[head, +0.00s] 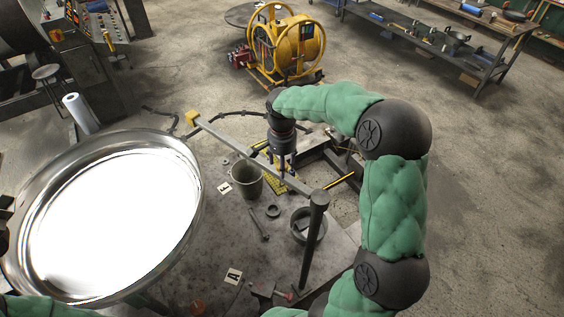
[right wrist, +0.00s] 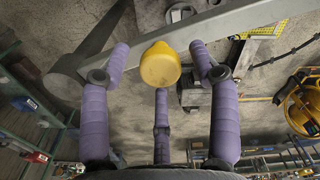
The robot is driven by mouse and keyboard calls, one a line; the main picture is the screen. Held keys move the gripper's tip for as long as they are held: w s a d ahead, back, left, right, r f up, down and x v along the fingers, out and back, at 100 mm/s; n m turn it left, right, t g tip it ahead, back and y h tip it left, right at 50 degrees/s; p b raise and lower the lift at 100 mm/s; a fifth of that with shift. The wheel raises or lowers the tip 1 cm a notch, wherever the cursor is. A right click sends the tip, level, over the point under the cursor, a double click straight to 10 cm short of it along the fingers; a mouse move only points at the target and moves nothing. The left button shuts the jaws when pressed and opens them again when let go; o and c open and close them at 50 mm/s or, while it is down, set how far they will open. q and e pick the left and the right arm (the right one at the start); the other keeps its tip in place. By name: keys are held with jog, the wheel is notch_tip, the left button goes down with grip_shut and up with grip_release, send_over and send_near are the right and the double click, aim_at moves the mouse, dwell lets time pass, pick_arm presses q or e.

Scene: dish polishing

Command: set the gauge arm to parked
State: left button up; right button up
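The gauge arm (head: 232,143) is a long grey bar. It runs from the top of a dark upright post (head: 312,240) out over the table to a yellow block (head: 192,118) at its far end. In the right wrist view the bar (right wrist: 220,28) crosses behind a rounded yellow knob (right wrist: 160,66). My right gripper (head: 285,172) points down at the middle of the bar. Its purple fingers (right wrist: 160,75) stand open around the knob, with gaps on both sides. Part of my left arm shows at the lower left of the head view; its gripper is not in view.
A large shiny dish (head: 193,225) fills the left of the table. A grey bucket (head: 246,181), a round pot (head: 308,226) and a wrench (head: 259,225) are below the bar. Cards "A" (head: 233,276) and "F" (head: 224,188) mark the table. A yellow reel (head: 290,45) stands behind.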

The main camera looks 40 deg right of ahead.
grip_shut()
jog(key=shift+w+d+m+b, duration=0.1)
jog(key=shift+d+m+b, duration=0.25)
jog(key=shift+d+m, duration=0.2)
jog(key=s+d+m+b, duration=0.3)
jog(key=d+m+b, duration=0.1)
jog(key=d+m, duration=0.6)
jog(key=s+d+m+b, duration=0.3)
jog(key=s+d+m, duration=0.4)
jog(key=s, duration=0.3)
jog(key=shift+s+m+b, duration=0.3)
jog(key=shift+m, duration=0.45)
jog(key=shift+o, duration=0.8)
grip_release()
jog(key=shift+s, duration=0.1)
